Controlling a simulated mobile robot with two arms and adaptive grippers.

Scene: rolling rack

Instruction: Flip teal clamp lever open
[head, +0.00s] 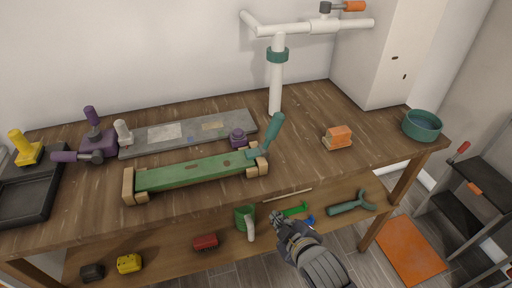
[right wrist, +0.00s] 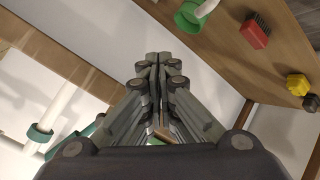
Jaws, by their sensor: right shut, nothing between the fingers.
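The teal clamp lever (head: 272,130) stands up, tilted to the right, at the right end of a green bar (head: 195,172) with wooden end blocks on the workbench. My right gripper (head: 279,217) is shut and empty. In the head view it shows below the lever, in front of the bench's front edge and apart from the lever. Its closed fingers (right wrist: 157,62) fill the middle of the right wrist view. Teal and green bits show behind the fingers there, but I cannot tell if they are the lever. My left gripper is not in view.
A white post with a teal collar (head: 277,55) rises behind the lever. The lower shelf holds a green mug (head: 245,218) and a red brush (head: 205,242).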

